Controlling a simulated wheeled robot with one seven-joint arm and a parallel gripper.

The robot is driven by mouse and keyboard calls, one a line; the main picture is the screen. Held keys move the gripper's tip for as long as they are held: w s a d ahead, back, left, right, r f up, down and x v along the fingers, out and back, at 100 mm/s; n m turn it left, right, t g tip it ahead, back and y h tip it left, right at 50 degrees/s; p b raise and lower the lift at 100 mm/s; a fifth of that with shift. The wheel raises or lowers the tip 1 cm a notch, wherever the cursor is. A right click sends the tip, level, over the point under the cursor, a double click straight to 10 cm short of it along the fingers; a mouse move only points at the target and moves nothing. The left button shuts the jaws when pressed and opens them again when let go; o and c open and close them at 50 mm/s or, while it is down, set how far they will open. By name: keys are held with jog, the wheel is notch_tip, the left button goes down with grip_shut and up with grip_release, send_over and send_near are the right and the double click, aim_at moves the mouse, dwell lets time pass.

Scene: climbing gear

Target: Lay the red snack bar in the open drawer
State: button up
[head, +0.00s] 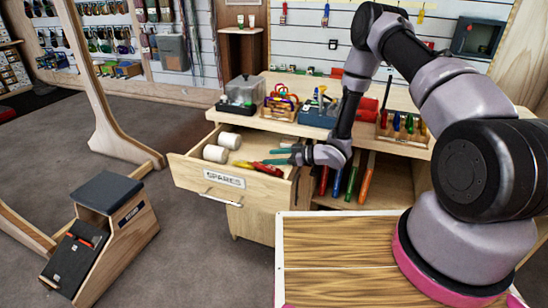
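The open drawer (224,192), labelled SPARES, is pulled out from the wooden workbench. A red elongated item (267,169), which looks like the red snack bar, lies inside at the drawer's right side; its print is too small to read. My gripper (269,157) reaches in over the drawer's right side from the right. Its two teal fingers are apart with a gap between them, just behind and above the red item. I see nothing between them. Whether a fingertip touches the red item is unclear.
Two white rolls (222,146) and a small yellow item (242,164) are also in the drawer. Bins and racks crowd the bench top, including a blue bin (318,117). Coloured upright items stand in the shelf right of the drawer. A wooden step unit (106,232) stands at left.

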jog(key=shift+s+d+f, duration=0.1)
jog(key=shift+s+f, duration=0.1)
jog(key=shift+f, duration=0.2)
jog(key=shift+r, duration=0.25)
jog(key=shift+d+r, duration=0.25)
jog(key=v, duration=1.1)
jog(key=shift+r, duration=0.35)
jog(key=shift+d, duration=0.1)
